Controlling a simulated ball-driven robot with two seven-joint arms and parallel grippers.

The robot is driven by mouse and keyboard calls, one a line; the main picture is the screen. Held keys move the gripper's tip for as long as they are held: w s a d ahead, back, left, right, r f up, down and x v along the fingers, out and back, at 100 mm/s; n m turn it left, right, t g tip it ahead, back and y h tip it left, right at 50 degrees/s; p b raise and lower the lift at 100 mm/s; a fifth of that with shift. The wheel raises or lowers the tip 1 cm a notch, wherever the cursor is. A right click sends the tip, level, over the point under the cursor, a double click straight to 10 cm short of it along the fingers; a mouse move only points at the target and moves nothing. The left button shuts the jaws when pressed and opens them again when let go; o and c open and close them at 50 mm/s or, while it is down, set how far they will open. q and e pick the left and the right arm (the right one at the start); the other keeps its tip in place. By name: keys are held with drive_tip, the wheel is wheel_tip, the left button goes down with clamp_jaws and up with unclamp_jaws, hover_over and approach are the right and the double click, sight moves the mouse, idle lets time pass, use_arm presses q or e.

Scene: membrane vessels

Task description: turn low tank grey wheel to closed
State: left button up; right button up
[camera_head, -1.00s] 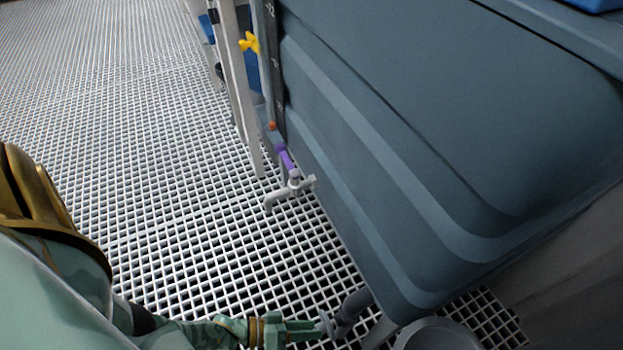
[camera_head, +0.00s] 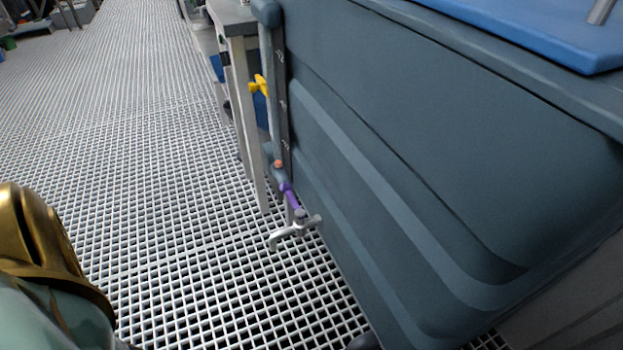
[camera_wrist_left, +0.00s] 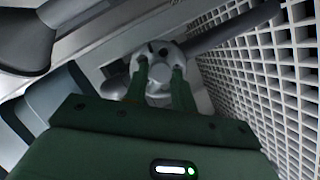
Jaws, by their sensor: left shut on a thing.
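The grey wheel (camera_wrist_left: 158,49) is at the top centre of the left wrist view, with small dark holes in its pale round face. My left gripper (camera_wrist_left: 161,69) has its two green fingers on either side of the wheel and is shut on it. Part of the wheel is hidden behind the fingers. The large grey-blue tank (camera_head: 400,150) fills the right of the head view. The wheel and the left gripper are outside the head view. My right gripper is in neither view.
A grey tap (camera_head: 294,230) with a purple part (camera_head: 289,194) sticks out at the tank's lower corner. A yellow handle (camera_head: 259,86) is above it. White grating floor (camera_head: 150,150) lies open to the left. A dark pipe (camera_wrist_left: 232,30) runs beside the wheel.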

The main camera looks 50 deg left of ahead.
use_arm(q)
drive_tip(key=m+y+p, duration=0.1)
drive_tip(key=m, duration=0.1)
drive_tip(key=m+y+p, duration=0.1)
drive_tip(key=m, duration=0.1)
drive_tip(key=shift+s+d+r+y, duration=0.1)
drive_tip(key=shift+s+y, duration=0.05)
drive_tip(key=shift+y, duration=0.25)
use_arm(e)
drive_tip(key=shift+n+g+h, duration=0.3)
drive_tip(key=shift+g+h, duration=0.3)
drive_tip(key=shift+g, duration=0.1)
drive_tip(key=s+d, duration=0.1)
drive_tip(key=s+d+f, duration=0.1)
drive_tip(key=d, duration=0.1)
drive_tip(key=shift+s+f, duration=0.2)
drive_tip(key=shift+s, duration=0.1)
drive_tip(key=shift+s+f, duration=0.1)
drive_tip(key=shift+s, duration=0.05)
use_arm(q)
drive_tip(key=o, duration=1)
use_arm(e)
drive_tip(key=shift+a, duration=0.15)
use_arm(q)
drive_tip(key=shift+r, duration=0.1)
